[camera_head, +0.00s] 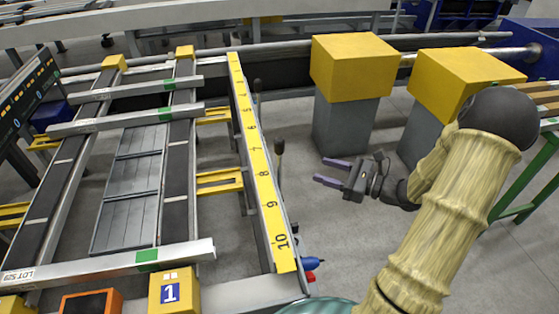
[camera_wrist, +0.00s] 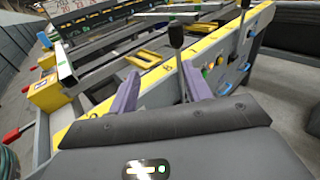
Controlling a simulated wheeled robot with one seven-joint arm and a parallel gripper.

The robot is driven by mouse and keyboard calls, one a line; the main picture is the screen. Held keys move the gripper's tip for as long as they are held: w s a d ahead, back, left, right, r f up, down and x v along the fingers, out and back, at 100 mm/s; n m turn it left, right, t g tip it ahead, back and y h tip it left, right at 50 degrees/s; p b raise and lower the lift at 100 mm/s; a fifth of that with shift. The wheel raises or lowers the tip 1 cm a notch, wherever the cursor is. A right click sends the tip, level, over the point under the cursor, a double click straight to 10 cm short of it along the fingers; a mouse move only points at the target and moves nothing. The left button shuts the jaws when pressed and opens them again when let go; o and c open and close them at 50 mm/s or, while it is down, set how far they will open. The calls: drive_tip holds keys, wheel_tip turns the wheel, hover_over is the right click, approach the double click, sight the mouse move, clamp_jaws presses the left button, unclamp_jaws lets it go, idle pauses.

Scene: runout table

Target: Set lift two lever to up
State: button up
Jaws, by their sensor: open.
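A lever with a dark knob (camera_head: 279,147) stands beside the yellow numbered rail in the head view, to the left of my gripper (camera_head: 325,171). A second dark lever (camera_head: 257,86) stands farther back along the same rail. No label shows which one is lift two. My gripper is open and empty, with its purple fingers pointing left toward the rail and apart from the nearer lever. In the wrist view, a lever with a black knob (camera_wrist: 176,36) rises ahead of and between the open fingers of my gripper (camera_wrist: 159,76); its lower part shows beneath the knob.
The yellow numbered rail (camera_head: 262,180) edges the runout table. A blue handle (camera_head: 311,263) sticks out at its near end. Two yellow-topped grey pedestals (camera_head: 345,125) (camera_head: 422,130) stand behind my arm. The floor between rail and pedestals is clear.

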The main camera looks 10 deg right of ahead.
sight(280, 146)
drive_tip(key=shift+w+d+m+t, duration=0.2)
drive_tip(key=shift+d+m+t, duration=0.2)
drive_tip(key=shift+d, duration=0.2)
drive_tip(key=shift+w+d+m+t, duration=0.2)
drive_tip(key=shift+d+m+t, duration=0.1)
drive_tip(key=shift+d+t, duration=0.25)
drive_tip(key=shift+a, duration=0.15)
drive_tip(key=x, duration=1.1)
drive_tip(key=f+x, duration=0.1)
drive_tip(key=x, duration=0.4)
drive_tip(key=shift+w+r, duration=0.1)
drive_tip(key=shift+w, duration=0.2)
drive_tip(key=shift+w+a, duration=0.25)
drive_tip(key=shift+a, duration=0.2)
drive_tip(key=shift+s, duration=0.1)
drive_tip(key=shift+d, duration=0.15)
clamp_jaws()
